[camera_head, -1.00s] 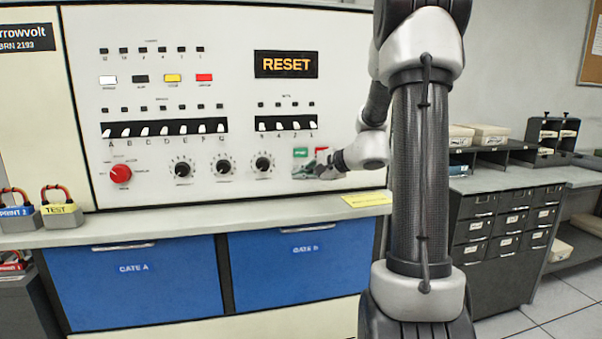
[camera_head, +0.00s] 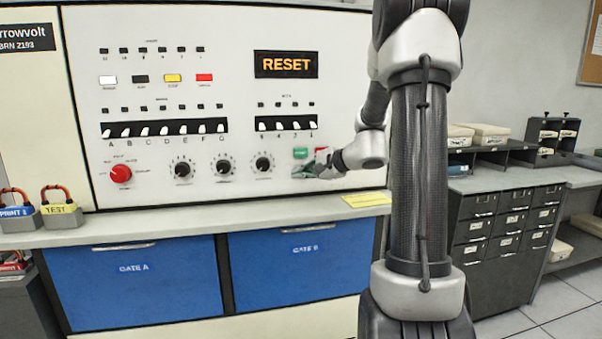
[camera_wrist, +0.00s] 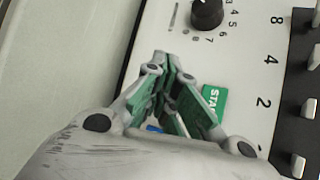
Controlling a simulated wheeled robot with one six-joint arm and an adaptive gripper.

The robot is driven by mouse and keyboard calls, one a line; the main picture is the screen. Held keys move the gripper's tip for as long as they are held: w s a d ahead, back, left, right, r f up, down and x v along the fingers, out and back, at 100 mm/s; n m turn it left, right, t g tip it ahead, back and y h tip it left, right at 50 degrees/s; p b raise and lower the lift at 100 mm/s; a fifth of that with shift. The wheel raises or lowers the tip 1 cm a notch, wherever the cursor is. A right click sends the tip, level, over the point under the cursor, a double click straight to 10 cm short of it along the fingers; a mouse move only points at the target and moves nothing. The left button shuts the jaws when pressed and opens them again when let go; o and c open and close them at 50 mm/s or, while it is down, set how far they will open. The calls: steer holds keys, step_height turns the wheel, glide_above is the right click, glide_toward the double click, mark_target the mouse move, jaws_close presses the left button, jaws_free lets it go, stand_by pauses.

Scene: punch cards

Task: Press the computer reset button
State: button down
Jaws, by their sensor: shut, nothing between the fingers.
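The cream computer panel (camera_head: 231,100) fills the left and middle of the head view. A dark sign reading RESET (camera_head: 286,64) is lit in orange on it. A green button (camera_head: 300,153) sits low at the panel's right; it shows partly, with "STA" legible, in the wrist view (camera_wrist: 215,101). A red button (camera_head: 321,152) is beside it, partly covered by my arm. A small blue patch (camera_wrist: 154,128) shows behind my fingers; I cannot tell whether it is the reset button. My gripper (camera_head: 298,174) is shut and empty, just below the green button. Its fingertips (camera_wrist: 170,60) come together near the panel; contact is unclear.
A red knob (camera_head: 121,173), black dials (camera_head: 223,166) and rows of switches (camera_head: 165,129) are on the panel. The grey ledge (camera_head: 230,210) runs below, with a yellow note (camera_head: 364,200) on it. Padlock-shaped blocks (camera_head: 62,213) stand at its left.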

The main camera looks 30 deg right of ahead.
steer(key=shift+w, duration=0.1)
stand_by(0.5)
steer(key=shift+w+d, duration=0.1)
steer(key=shift+w, duration=0.25)
steer(key=shift+w+d, duration=0.15)
steer(key=shift+w, duration=0.2)
stand_by(0.6)
steer(key=shift+s, duration=0.1)
steer(key=shift+s+a, duration=0.25)
steer(key=shift+s, duration=0.45)
steer(key=shift+s+a, duration=0.25)
steer(key=shift+s, duration=0.55)
steer(key=shift+s+a, duration=0.2)
steer(key=shift+s, duration=0.6)
steer(key=shift+s+a, duration=0.25)
steer(key=shift+s, duration=0.55)
